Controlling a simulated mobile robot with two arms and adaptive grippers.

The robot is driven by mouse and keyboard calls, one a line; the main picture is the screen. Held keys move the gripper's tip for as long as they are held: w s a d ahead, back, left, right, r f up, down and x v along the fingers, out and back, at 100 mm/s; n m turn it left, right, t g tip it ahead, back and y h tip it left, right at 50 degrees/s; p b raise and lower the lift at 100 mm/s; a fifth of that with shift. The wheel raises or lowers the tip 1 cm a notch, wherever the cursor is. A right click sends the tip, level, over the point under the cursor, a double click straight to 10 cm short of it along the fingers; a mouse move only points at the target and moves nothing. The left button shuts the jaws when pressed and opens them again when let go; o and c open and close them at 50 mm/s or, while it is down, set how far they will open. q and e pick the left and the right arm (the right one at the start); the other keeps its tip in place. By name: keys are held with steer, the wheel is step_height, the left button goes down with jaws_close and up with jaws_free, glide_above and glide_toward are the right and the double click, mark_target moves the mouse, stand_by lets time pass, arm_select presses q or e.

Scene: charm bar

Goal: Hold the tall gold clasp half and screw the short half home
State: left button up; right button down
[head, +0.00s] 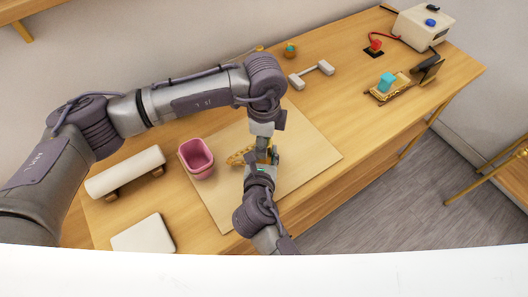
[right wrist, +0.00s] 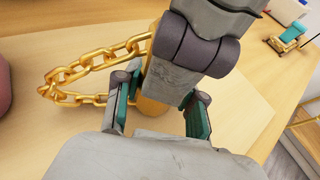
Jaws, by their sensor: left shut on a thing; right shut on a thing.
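The gold clasp (right wrist: 153,104) shows as an upright gold cylinder in the right wrist view, partly hidden by my left gripper. A gold chain (right wrist: 82,72) loops out from it to the left; the chain also shows in the head view (head: 238,158). My left gripper (head: 263,143) comes down from above and is shut on the clasp. My right gripper (right wrist: 158,117) comes from the near side, its teal-padded fingers on either side of the clasp, shut on it. The grippers hide the seam, so I cannot tell which half each holds.
A pale mat (head: 310,155) lies under the grippers. A pink cup (head: 197,158) and a white roll on a wooden stand (head: 125,172) are left. A white dumbbell-shaped piece (head: 312,74), a gold tray with a teal block (head: 388,92) and a white box (head: 423,25) stand farther back.

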arm_select(q)
steer(key=m, duration=1.8)
steer(key=shift+f+m, duration=0.1)
steer(key=shift+m, duration=0.3)
steer(key=m, duration=0.5)
jaws_close()
steer(key=o, duration=1.3)
jaws_free()
steer(key=shift+c, duration=0.2)
